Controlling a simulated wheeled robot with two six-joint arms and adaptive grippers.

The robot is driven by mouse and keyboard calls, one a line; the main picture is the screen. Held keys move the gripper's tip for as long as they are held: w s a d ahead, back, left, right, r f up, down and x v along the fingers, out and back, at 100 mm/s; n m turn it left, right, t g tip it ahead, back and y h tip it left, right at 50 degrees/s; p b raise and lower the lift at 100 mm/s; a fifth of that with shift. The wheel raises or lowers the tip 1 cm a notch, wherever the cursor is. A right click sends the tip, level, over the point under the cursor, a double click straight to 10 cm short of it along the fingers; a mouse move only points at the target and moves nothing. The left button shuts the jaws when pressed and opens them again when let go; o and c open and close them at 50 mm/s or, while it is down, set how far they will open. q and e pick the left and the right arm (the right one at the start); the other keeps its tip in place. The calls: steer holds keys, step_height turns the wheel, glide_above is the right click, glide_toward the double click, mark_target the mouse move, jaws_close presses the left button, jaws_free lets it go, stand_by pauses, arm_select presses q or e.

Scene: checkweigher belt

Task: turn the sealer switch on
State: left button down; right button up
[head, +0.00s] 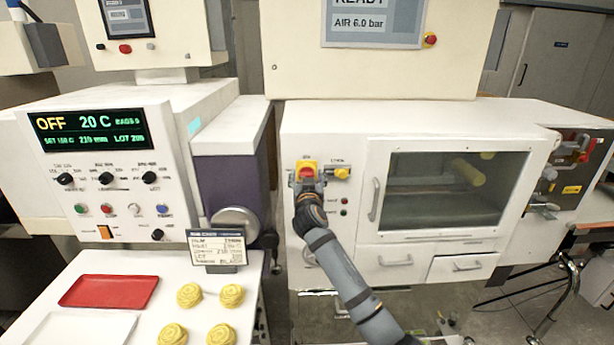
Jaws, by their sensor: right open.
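A red and yellow rotary switch (307,169) sits on the front of the white cabinet, left of its window. My right gripper (307,182) is right in front of this switch, its fingers open around or just below it; contact cannot be told. The gripper hides the switch's lower part. A second yellow switch (341,173) is just to its right. The labels above both are too small to read. The display (90,132) on the left machine reads OFF and 20 C, with a set value below. My left gripper is not in view.
Black knobs (107,179) and coloured buttons (107,208) line the left machine's panel. A red tray (109,291) and several yellow pasta nests (189,294) lie on the white table. A label stand (217,250) is near its back edge.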

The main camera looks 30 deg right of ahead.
steer(key=shift+c, duration=0.4)
steer(key=c, duration=1.1)
steer(key=shift+d+f+m+b, duration=0.1)
steer(key=shift+f+m+b, duration=0.05)
steer(key=shift+m+b, duration=5.35)
steer(key=shift+d+f+m+b, duration=0.15)
steer(key=shift+m+b, duration=3.45)
steer(key=shift+b, duration=3.65)
steer(key=shift+a, duration=0.1)
steer(key=o, duration=1.2)
steer(key=shift+s, duration=0.1)
